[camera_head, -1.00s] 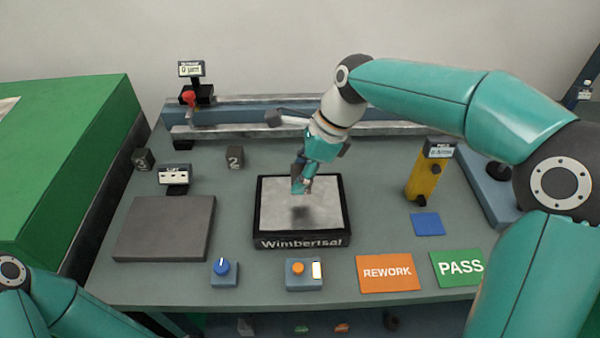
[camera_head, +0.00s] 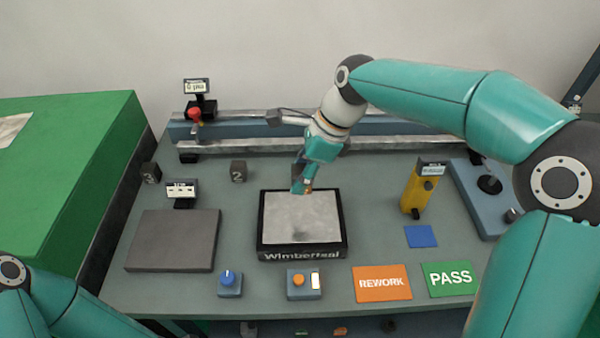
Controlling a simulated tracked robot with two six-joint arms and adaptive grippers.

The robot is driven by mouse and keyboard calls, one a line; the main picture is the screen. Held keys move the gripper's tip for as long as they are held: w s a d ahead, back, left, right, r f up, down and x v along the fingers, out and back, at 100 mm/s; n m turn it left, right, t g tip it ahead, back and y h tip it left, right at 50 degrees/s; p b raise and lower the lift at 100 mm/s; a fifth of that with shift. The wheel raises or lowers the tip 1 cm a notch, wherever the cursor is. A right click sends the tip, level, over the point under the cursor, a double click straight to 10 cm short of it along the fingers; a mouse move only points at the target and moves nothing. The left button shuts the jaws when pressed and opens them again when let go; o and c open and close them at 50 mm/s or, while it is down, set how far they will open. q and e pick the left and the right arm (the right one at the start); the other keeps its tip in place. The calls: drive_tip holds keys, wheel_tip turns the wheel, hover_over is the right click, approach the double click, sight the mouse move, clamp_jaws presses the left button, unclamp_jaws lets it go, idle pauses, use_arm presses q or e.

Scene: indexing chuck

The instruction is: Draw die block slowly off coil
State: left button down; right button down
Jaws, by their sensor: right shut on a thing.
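A black-framed unit with a pale metal top, lettered "Wimbertsal" (camera_head: 302,254), lies in the middle of the bench; it looks like the coil. My right gripper (camera_head: 302,188) is over its back edge, pointing down, apparently above the surface. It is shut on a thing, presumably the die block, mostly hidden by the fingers. A faint shadow lies on the pale top.
A dark flat slab (camera_head: 173,240) with a small display lies left. A blue knob box (camera_head: 230,284) and orange button box (camera_head: 304,284) stand in front. REWORK (camera_head: 382,283) and PASS (camera_head: 451,280) mats lie front right, near a yellow meter (camera_head: 420,190). A rail (camera_head: 400,143) runs behind.

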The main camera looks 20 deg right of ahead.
drive_tip(key=shift+r+p, duration=0.7)
drive_tip(key=shift+r, duration=0.3)
drive_tip(key=shift+d, duration=0.1)
drive_tip(key=s+d, duration=0.4)
drive_tip(key=d, duration=0.3)
drive_tip(key=shift+r, duration=0.45)
drive_tip(key=shift+s+d, duration=0.1)
drive_tip(key=s+d+r, duration=0.1)
drive_tip(key=s+d, duration=0.3)
drive_tip(key=d, duration=0.3)
drive_tip(key=shift+p, duration=0.45)
idle(0.3)
drive_tip(key=s+d+r+p, duration=0.1)
drive_tip(key=s+d, duration=0.3)
drive_tip(key=d, duration=0.3)
idle(0.9)
